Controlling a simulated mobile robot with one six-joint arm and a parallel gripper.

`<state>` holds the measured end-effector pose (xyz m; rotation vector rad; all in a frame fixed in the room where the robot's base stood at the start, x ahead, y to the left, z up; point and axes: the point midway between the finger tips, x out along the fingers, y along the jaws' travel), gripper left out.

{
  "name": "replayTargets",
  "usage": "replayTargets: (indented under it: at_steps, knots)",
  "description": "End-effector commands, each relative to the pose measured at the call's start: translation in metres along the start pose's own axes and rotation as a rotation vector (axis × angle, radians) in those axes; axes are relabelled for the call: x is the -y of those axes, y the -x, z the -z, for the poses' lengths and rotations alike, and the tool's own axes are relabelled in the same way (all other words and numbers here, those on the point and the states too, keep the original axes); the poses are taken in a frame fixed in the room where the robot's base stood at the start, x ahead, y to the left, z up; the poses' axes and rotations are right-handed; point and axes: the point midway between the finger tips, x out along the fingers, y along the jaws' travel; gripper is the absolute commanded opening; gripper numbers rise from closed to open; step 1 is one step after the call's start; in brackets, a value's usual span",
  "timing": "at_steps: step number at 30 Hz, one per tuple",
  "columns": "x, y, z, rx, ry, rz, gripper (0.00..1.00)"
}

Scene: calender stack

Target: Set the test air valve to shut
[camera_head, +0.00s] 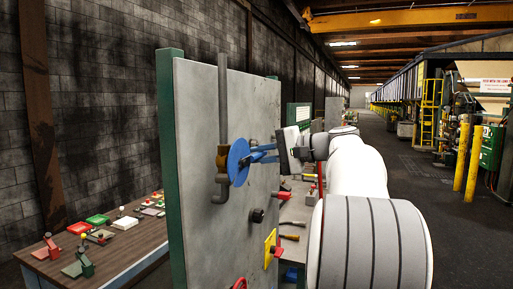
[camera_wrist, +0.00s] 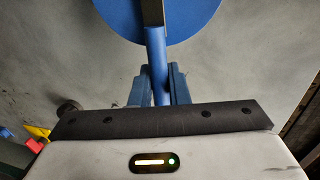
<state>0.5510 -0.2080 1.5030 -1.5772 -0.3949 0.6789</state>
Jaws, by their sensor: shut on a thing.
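The test air valve shows a blue disc (camera_head: 238,162) on a brass body, fitted on a grey vertical pipe (camera_head: 222,100) on the grey panel. In the wrist view the disc (camera_wrist: 165,15) fills the top middle, and a blue lever (camera_wrist: 156,45) runs from it down between my fingers. My gripper (camera_head: 262,152) reaches in from the right; in the wrist view my gripper (camera_wrist: 160,82) is shut on the lever. The fingers hide part of the lever. I cannot read a position mark on the disc.
The panel (camera_head: 200,240) stands upright with a dark knob (camera_head: 257,215), a yellow plate (camera_head: 270,248) and a red handwheel (camera_head: 239,283) below the valve. A wooden bench (camera_head: 60,262) with small levers and buttons is at left. The aisle floor at right is open.

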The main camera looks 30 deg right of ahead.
Motion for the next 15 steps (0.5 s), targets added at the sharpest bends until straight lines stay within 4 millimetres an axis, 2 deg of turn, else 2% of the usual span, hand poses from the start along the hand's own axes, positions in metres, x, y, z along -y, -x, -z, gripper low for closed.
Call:
replayTargets:
  at_steps: [15]
  knots:
    - [-0.0066,0.0081,0.0050,-0.006,-0.050,-0.001,0.00]
